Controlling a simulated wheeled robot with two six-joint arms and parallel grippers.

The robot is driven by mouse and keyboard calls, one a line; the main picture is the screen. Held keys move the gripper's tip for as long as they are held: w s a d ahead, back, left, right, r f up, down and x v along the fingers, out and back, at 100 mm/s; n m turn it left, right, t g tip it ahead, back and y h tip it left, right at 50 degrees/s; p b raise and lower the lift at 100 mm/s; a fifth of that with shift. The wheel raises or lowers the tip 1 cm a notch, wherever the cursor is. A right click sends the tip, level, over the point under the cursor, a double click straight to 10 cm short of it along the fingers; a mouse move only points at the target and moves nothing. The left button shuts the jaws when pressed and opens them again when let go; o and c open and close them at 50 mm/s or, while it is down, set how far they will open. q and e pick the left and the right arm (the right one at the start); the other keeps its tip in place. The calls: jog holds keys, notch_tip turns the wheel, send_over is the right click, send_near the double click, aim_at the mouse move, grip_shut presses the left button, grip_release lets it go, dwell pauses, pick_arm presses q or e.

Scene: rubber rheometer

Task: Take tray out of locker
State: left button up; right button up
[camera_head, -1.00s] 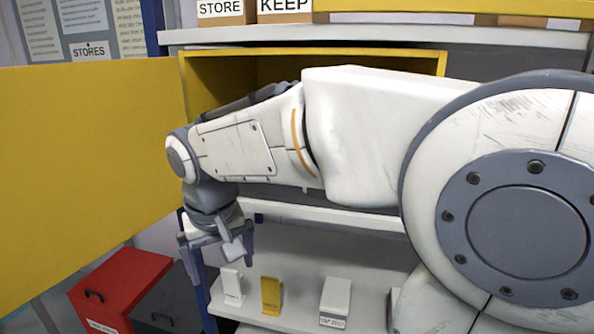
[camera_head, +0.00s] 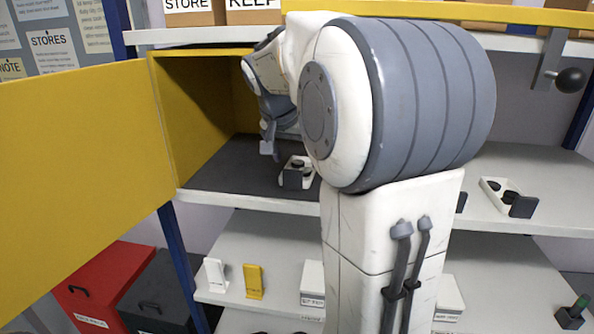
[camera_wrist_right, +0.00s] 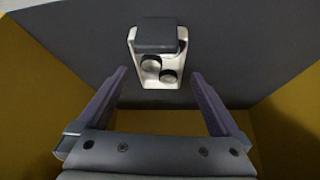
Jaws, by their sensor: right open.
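The yellow locker (camera_head: 200,105) stands on the shelf with its yellow door (camera_head: 80,180) swung wide open to the left. Inside, on the dark locker floor, lies a small white tray (camera_head: 309,177) with a dark grey block at one end and two black round pieces in it. In the right wrist view the tray (camera_wrist_right: 133,72) is ahead of the fingertips. My right gripper (camera_head: 270,140) is inside the locker, above and apart from the tray. Its fingers (camera_wrist_right: 159,74) are spread and empty. My arm hides the locker's right side. My left gripper is out of view.
A similar tray (camera_head: 492,190) lies on the shelf to the right. Below are a white stand (camera_head: 215,275), a yellow stand (camera_head: 253,281) and labelled white blocks. A red cabinet (camera_head: 105,285) stands at lower left. Boxes (camera_head: 190,10) sit on the shelf above.

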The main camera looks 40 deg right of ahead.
aim_at(298, 165)
jog(key=shift+p+x, duration=0.4)
jog(key=shift+x, duration=1.5)
jog(key=c, duration=1.2)
jog(key=shift+r, duration=0.1)
